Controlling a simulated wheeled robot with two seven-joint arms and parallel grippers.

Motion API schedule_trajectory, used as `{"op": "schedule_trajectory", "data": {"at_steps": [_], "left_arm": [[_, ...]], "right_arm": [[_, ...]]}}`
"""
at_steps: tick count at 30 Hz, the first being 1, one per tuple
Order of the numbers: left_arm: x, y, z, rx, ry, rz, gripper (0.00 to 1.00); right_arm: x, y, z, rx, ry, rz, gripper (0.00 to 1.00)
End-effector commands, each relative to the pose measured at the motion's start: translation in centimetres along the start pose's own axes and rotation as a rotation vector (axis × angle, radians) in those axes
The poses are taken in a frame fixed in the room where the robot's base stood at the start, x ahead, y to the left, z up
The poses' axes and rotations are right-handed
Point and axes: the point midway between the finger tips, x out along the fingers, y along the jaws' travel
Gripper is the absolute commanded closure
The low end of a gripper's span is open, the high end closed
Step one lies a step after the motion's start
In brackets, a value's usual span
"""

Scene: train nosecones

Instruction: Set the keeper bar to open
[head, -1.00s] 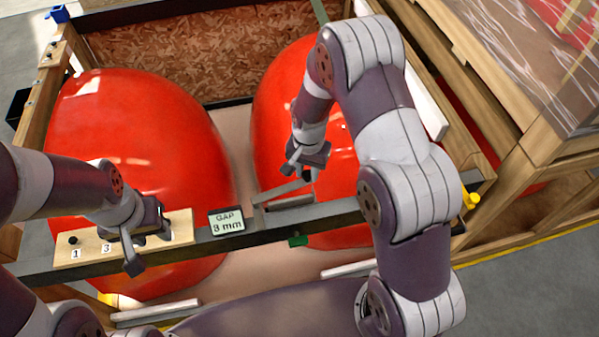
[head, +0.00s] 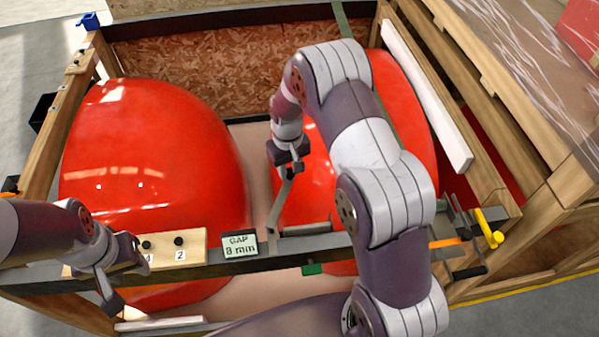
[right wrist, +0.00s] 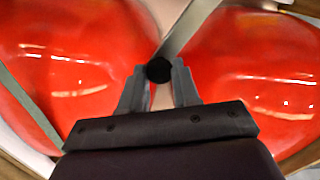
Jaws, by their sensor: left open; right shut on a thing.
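The keeper bar (head: 277,212) is a thin grey bar rising steeply from the front beam between two red nosecones, tilted slightly right toward its top. My right gripper (head: 289,172) is at its upper end. In the right wrist view, the right gripper (right wrist: 158,82) is shut on the bar's round black knob (right wrist: 158,69), and the grey bar (right wrist: 188,28) runs away up and right. My left gripper (head: 118,275) is open at the left end of the front beam, beside the numbered wooden board (head: 190,247).
A "GAP 8 mm" display (head: 240,245) sits on the front beam (head: 330,246). The left red nosecone (head: 150,170) and right red nosecone (head: 405,110) fill the crate, with a narrow gap between. A yellow handle (head: 489,228) is at the beam's right end.

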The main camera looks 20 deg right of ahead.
Motion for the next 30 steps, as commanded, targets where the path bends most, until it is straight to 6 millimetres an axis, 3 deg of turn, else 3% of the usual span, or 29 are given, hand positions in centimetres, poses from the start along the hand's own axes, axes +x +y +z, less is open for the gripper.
{"op": "schedule_trajectory", "data": {"at_steps": [12, 29, 30], "left_arm": [[0.4, 0.0, 0.1, 0.000, 0.000, 0.000, 0.60], [0.5, 0.0, 0.1, 0.000, 0.000, 0.000, 0.60], [0.5, 0.0, 0.1, 0.000, 0.000, 0.000, 0.60]], "right_arm": [[-0.2, -2.1, -2.0, -0.191, 0.009, 0.002, 1.00], [-0.3, -2.5, -2.3, -0.221, 0.009, 0.002, 1.00], [-0.3, -2.5, -2.3, -0.221, 0.009, 0.002, 0.66]]}}
